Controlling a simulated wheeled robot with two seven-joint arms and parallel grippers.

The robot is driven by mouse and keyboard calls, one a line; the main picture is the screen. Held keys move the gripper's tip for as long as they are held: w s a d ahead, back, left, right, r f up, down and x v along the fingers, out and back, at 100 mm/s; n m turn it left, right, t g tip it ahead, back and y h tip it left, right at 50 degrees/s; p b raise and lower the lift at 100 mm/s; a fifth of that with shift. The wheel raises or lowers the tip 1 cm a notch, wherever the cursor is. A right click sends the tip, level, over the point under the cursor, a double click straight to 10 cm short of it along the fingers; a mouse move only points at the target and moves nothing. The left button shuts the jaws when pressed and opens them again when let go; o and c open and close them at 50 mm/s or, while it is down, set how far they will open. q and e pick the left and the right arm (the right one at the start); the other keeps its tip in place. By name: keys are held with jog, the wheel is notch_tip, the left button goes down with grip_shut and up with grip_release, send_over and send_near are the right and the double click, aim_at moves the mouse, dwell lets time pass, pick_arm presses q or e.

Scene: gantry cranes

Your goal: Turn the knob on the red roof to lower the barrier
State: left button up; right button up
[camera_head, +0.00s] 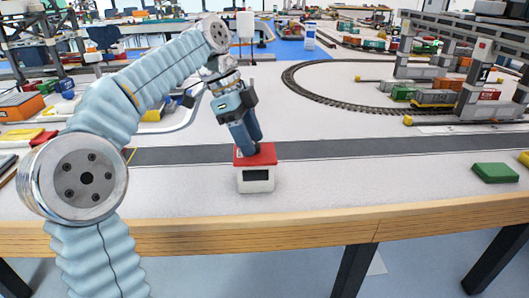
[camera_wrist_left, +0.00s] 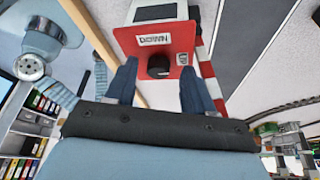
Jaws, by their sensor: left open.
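A small white booth (camera_head: 256,183) with a dark window and a red roof (camera_head: 241,160) stands near the table's front edge. In the left wrist view the red roof (camera_wrist_left: 126,37) carries a "DOWN" label, a second small label and a black knob (camera_wrist_left: 159,66). My left gripper (camera_head: 256,149) points down at the roof from above. Its fingers (camera_wrist_left: 158,68) are open, one on each side of the knob, with gaps visible. In the head view the fingers hide the knob. A red-and-white striped piece (camera_wrist_left: 206,68) shows beside the roof; whether it is the barrier I cannot tell. My right gripper is out of view.
A grey road strip (camera_head: 340,149) runs behind the booth. A green block (camera_head: 495,172) lies at the right. Gantry cranes (camera_head: 485,60) and a curved track (camera_head: 310,88) stand farther back. The table's wooden front edge (camera_head: 300,228) is close to the booth.

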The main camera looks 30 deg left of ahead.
pick_arm(q)
jog(key=shift+d+f, duration=0.15)
jog(key=shift+f, duration=0.1)
jog(key=shift+c, duration=0.5)
grip_shut()
